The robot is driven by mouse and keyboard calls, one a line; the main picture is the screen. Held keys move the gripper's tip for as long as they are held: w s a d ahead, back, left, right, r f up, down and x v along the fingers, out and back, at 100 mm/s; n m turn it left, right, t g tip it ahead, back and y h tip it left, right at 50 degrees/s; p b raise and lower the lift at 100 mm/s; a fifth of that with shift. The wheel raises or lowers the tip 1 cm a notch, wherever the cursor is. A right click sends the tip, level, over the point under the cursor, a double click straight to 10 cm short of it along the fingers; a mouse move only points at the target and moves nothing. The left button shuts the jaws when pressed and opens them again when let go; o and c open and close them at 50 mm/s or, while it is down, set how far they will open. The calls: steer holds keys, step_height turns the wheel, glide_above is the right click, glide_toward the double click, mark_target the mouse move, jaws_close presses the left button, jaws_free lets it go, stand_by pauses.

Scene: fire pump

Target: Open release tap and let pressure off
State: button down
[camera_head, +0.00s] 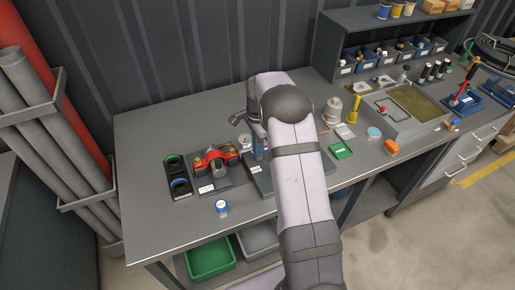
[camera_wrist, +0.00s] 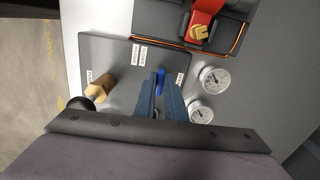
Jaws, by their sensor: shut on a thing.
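A grey plate (camera_wrist: 115,55) with white labels fills the middle of the wrist view. My gripper (camera_wrist: 161,88) reaches over it with two blue fingers closed around a slim blue tap handle (camera_wrist: 161,76), whose end shows between the fingertips. The tap's body is hidden by the fingers. A brass fitting (camera_wrist: 101,86) with a black knob (camera_wrist: 80,103) stands left of the gripper. Two round white gauges (camera_wrist: 214,78) (camera_wrist: 201,110) are to the right. In the head view my arm hides most of the plate (camera_head: 262,182), and my gripper (camera_head: 258,150) shows only partly.
A red pump unit (camera_head: 215,158) sits on a dark base left of the gripper, beside a black holder (camera_head: 177,178). A small blue-and-white tin (camera_head: 222,207) stands near the front edge. The left bench top is clear.

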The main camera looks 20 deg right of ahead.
steer(key=n, duration=0.4)
steer(key=shift+s+n+b, duration=0.1)
steer(key=shift+n+b, duration=0.2)
steer(key=shift+b, duration=0.05)
steer(key=n, duration=0.4)
steer(key=shift+d, duration=0.1)
steer(key=n, duration=0.4)
steer(key=shift+s+d+n+b, duration=0.1)
steer(key=shift+n+b, duration=0.2)
steer(key=shift+n, duration=0.1)
steer(key=shift+r+n, duration=0.1)
steer(key=shift+n, duration=1.9)
steer(key=c, duration=1.8)
jaws_free()
steer(key=shift+r+b, duration=1.3)
steer(key=shift+r, duration=2.35)
